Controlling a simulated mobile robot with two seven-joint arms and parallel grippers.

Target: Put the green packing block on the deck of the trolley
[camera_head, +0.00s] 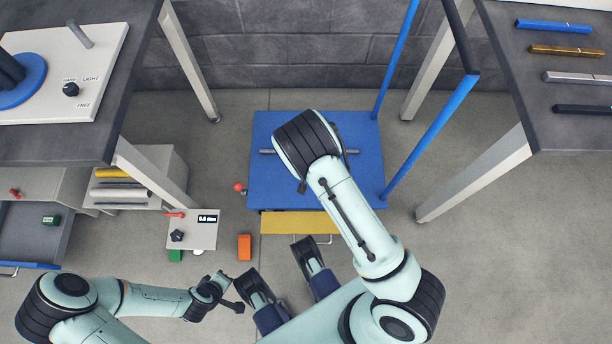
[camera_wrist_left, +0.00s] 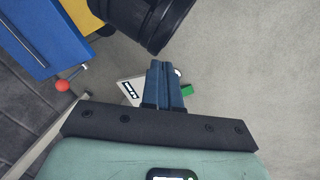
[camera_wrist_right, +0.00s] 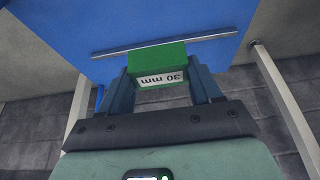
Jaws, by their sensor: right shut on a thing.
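The green packing block (camera_wrist_right: 158,56), with a white "30 mm" label, is between the fingers of my right gripper (camera_wrist_right: 162,80), which is shut on it. In the head view my right forearm and wrist hide both block and gripper. The trolley's blue deck (camera_head: 276,185) is under my right wrist; it fills the top of the right wrist view (camera_wrist_right: 50,30). I cannot tell whether the block touches the deck. My left gripper (camera_wrist_left: 165,68) has its fingers together and empty, low down to the left of the trolley's near end.
A grey bar (camera_wrist_right: 110,51) lies across the deck. Blue posts (camera_head: 430,140) rise at its right, and a red knob (camera_head: 238,187) sits at its left. An orange block (camera_head: 244,247) and a gauge box (camera_head: 205,236) are left of the trolley. Dark tables (camera_head: 75,135) stand both sides.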

